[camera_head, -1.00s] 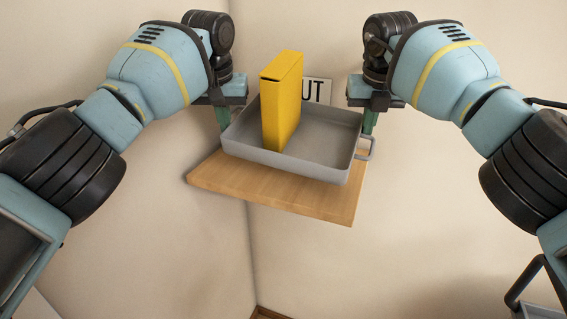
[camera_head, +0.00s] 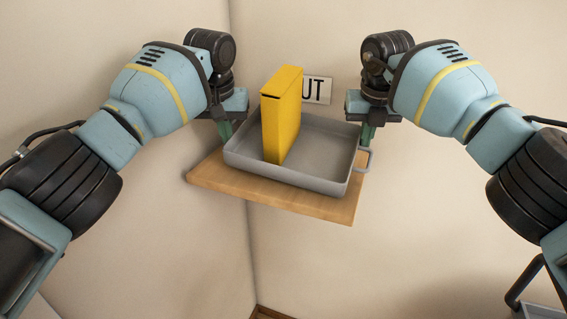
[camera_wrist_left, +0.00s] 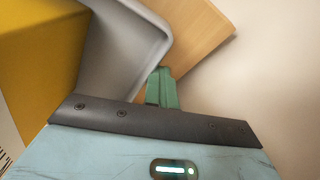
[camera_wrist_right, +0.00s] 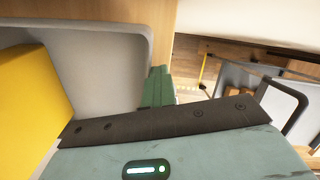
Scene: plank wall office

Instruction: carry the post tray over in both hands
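The grey post tray (camera_head: 318,178) is level at the wooden shelf (camera_head: 230,185), its front edge over the shelf top. I cannot tell if its underside touches. A yellow box file (camera_head: 281,120) stands upright in it. My left gripper (camera_head: 225,131) is at the tray's left side; its green fingers (camera_wrist_left: 161,88) look shut beside the wall, the left handle hidden. My right gripper (camera_head: 368,132) is at the top of the right loop handle (camera_head: 367,160); its fingers (camera_wrist_right: 158,88) look shut. Both appear to hold the tray.
A sign (camera_head: 317,89) ending in "UT" is on the wall behind the tray. Plain walls meet in a corner beneath the shelf. A grey item with a dark tubular handle (camera_head: 526,281) is at lower right, also in the right wrist view (camera_wrist_right: 290,98).

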